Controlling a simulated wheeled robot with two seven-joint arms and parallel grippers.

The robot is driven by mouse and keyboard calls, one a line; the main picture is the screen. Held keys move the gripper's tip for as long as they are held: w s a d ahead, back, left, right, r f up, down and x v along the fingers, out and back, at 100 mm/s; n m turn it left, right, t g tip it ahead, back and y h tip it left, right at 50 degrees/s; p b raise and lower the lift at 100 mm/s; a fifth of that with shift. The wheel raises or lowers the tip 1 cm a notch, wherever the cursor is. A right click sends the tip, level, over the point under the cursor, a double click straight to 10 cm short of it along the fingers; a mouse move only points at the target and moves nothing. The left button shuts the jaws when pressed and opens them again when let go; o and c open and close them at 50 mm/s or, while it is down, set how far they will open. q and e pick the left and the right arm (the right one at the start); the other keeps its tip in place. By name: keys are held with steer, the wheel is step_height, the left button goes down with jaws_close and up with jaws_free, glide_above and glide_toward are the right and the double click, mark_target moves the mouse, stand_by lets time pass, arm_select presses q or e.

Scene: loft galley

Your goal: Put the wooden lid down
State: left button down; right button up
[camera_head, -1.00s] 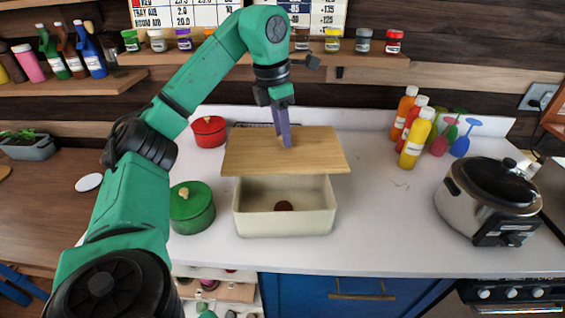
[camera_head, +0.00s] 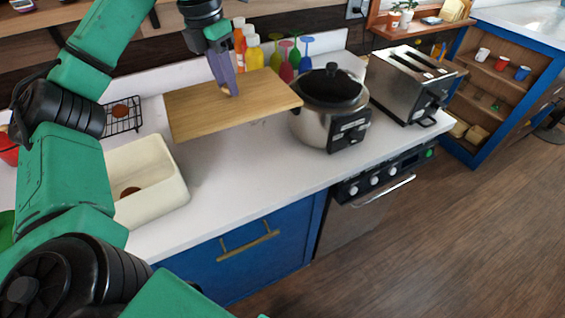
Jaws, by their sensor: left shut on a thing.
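The wooden lid (camera_head: 205,111) is a flat, light brown board held level above the white counter, to the right of the cream box. My left gripper (camera_head: 231,91) points down and is shut on the middle of the lid's top; its purple fingers hide whatever handle they grip. The cream box (camera_head: 165,190) stands open on the counter, partly hidden by my left arm, with a round brown thing (camera_head: 130,191) inside. My right gripper is not in view.
A slow cooker (camera_head: 318,124) stands close to the lid's right edge, with a steel toaster (camera_head: 405,82) beyond. A wire rack (camera_head: 123,116) lies behind the box. Bare counter (camera_head: 235,165) shows in front of the lid.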

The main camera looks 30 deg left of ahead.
arm_select(q)
steer(key=f+b, duration=0.2)
steer(key=f, duration=0.4)
steer(key=f+b, duration=0.3)
steer(key=f, duration=0.4)
steer(key=s+f+b, duration=0.1)
steer(key=f+b, duration=0.1)
steer(key=f, duration=0.4)
steer(key=shift+a+f+b, duration=0.15)
steer(key=shift+f+b, duration=0.1)
steer(key=shift+b, duration=0.05)
steer(key=shift+w+f, duration=0.2)
steer(key=shift+f, duration=0.05)
steer(key=shift+s+f, duration=0.1)
steer(key=c, duration=0.6)
jaws_free()
steer(key=r, duration=0.4)
steer(key=s+r+p, duration=0.1)
steer(key=r, duration=0.3)
steer(key=r+p, duration=0.1)
steer(key=r, duration=0.3)
steer(key=shift+s+a+r, duration=0.1)
steer(key=shift+s+a, duration=0.1)
steer(key=shift+s, duration=0.15)
